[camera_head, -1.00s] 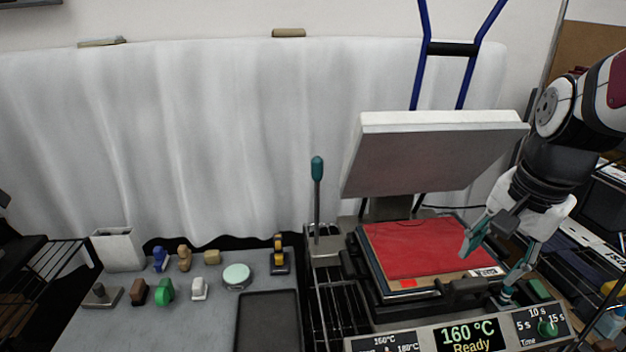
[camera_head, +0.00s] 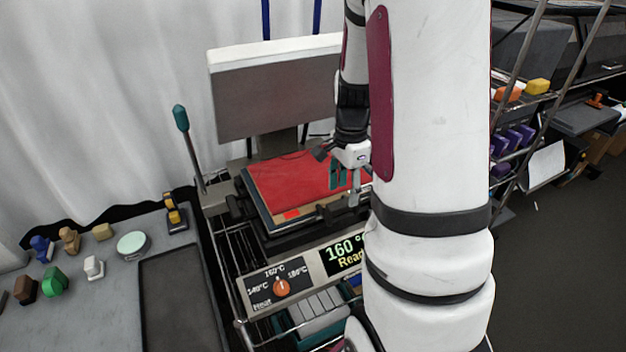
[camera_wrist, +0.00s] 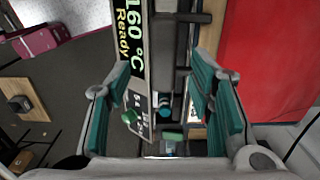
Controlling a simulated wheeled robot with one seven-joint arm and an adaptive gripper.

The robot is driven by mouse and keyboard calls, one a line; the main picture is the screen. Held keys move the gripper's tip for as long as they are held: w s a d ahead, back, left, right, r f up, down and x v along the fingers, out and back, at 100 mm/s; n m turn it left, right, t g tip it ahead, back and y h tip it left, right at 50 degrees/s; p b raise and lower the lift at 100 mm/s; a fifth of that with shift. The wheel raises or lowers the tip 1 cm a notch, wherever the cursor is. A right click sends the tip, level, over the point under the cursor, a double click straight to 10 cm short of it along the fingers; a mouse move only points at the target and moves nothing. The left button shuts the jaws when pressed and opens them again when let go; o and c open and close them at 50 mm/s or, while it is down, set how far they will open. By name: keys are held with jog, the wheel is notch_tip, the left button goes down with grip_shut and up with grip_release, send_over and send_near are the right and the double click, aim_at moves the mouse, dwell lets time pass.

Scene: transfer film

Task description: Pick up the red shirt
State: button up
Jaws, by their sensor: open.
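The red shirt (camera_head: 290,177) lies flat on the lower plate of the heat press, under the raised upper plate. Its right part is hidden behind my arm in the head view. It also shows as a red sheet at the right of the wrist view (camera_wrist: 268,60). My gripper (camera_head: 346,180) is open and empty near the shirt's right side. In the wrist view its teal fingers (camera_wrist: 160,108) stand wide apart over the press's front edge and control panel, with the shirt beyond the right finger.
The upper plate (camera_head: 275,95) is tilted up behind the shirt. A lever with a teal handle (camera_head: 181,118) stands at the left. The control panel (camera_head: 343,250) reads 160 °C Ready. A grey table (camera_head: 105,310) with stamps is at left; a shelf with purple items (camera_head: 512,140) is at right.

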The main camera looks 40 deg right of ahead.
aim_at(343, 201)
jog(key=shift+w+d+f+p, duration=0.1)
jog(key=shift+f+p, duration=0.2)
jog(key=shift+f, duration=1.35)
jog(key=shift+w+f+p, duration=0.1)
jog(key=shift+f+p, duration=0.2)
jog(key=shift+f, duration=1.3)
grip_shut()
